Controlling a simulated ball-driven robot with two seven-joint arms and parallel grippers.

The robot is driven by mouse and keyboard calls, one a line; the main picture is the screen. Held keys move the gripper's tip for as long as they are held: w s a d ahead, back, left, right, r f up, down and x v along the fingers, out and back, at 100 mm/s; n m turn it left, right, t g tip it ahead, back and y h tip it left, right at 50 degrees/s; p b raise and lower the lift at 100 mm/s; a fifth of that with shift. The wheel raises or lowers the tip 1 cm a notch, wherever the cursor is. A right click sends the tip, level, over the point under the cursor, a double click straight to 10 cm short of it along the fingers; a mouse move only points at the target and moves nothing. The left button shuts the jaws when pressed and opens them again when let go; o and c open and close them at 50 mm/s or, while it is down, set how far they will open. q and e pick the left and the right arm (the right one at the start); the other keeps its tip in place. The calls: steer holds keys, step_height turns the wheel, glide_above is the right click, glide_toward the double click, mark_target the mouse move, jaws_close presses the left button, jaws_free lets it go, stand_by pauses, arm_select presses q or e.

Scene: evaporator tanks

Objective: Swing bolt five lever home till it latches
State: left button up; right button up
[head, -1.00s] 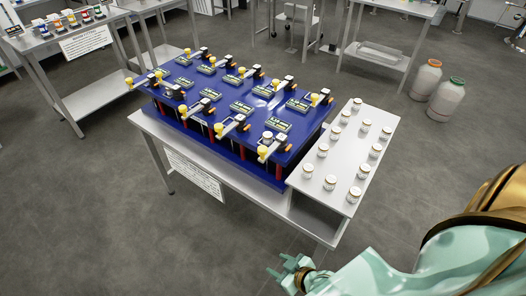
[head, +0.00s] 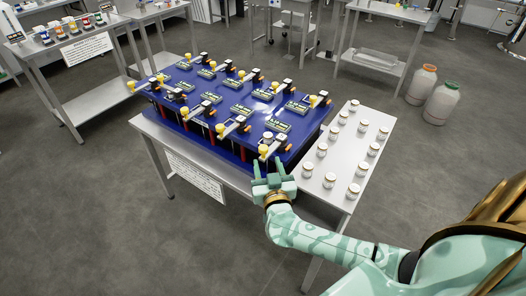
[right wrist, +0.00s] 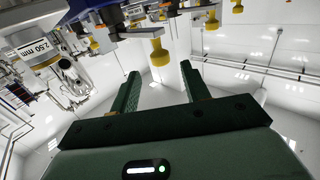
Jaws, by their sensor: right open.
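A blue panel (head: 252,101) on a table carries two rows of bolt levers with yellow knobs. Their numbers are too small to read, so I cannot tell which is five. The nearest lever, at the front right corner, has a yellow knob (head: 263,150). My right gripper (head: 268,167) is open and empty just in front of that lever. In the right wrist view a yellow knob (right wrist: 159,53) hangs from a grey lever bar, in line with the gap between my open fingers (right wrist: 160,75); I see no contact. My left gripper is out of view.
A white side shelf (head: 337,165) right of the panel holds several small white jars. A placard (head: 194,177) hangs on the table's front. Two canisters (head: 441,103) stand on the floor at the right. The floor in front is clear.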

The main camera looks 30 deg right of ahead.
mark_target(264, 153)
steer(key=b+x, duration=0.1)
steer(key=x, duration=0.6)
steer(key=shift+w, duration=0.1)
jaws_close()
